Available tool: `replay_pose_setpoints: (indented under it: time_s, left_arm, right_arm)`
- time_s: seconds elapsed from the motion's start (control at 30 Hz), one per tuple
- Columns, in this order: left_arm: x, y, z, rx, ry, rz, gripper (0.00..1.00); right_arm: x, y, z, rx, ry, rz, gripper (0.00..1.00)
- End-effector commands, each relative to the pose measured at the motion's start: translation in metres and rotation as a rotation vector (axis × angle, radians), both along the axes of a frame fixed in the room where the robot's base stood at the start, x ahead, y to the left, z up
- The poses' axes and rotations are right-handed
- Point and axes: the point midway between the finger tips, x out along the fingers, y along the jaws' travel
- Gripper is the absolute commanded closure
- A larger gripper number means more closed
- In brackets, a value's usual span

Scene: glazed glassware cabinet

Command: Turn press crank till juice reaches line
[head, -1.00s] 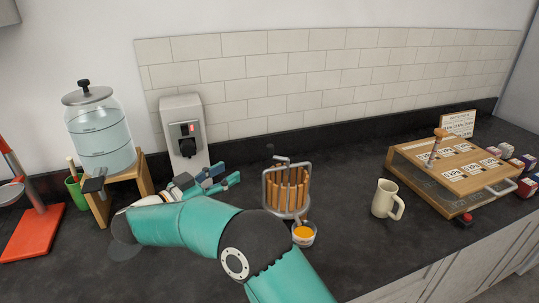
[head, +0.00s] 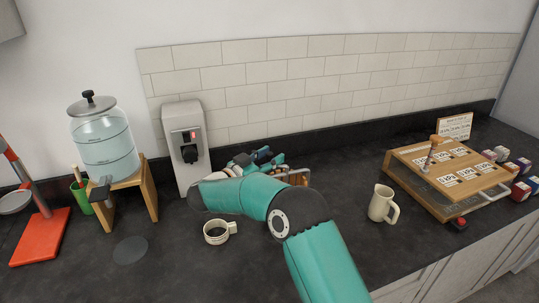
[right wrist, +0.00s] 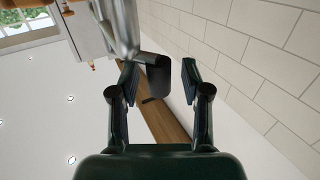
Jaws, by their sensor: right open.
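The juice press (head: 297,177) stands at the middle of the counter. In the head view my right arm covers most of it, leaving only some wooden slats and metal frame showing. The juice glass and its line are hidden behind my arm. In the right wrist view a grey metal crank arm (right wrist: 121,28) ends in a dark crank handle (right wrist: 157,75). My right gripper (head: 263,157) is open beside the press. In the right wrist view the handle lies between its fingertips (right wrist: 160,84); I cannot tell whether they touch it. My left gripper is not in view.
A cream cup (head: 217,233) stands just left of my right forearm. A grey dispenser (head: 186,147) stands near the wall behind. A glass drink jar (head: 103,143) sits on a wooden stand to the left. A cream jug (head: 381,203) stands to the right of my arm.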

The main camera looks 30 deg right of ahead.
Motion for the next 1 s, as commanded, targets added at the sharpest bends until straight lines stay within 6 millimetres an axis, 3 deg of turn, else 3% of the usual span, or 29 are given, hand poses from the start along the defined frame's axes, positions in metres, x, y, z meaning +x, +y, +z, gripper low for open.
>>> replay_pose_setpoints:
  time_s: [0.23, 0.53, 0.77, 1.0]
  left_arm:
    - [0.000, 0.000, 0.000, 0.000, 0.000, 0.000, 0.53]
    - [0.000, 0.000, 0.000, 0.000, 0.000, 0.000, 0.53]
    - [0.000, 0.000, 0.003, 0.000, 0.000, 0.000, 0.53]
    - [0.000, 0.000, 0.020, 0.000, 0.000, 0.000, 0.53]
  right_arm:
    - [0.000, -0.001, 0.000, 0.000, 0.000, 0.000, 0.53]
    - [0.000, 0.000, 0.000, 0.000, 0.000, 0.001, 1.00]
    - [0.001, -0.001, 0.001, -0.001, 0.000, -0.010, 1.00]
    - [0.006, -0.005, 0.004, -0.003, -0.003, -0.119, 1.00]
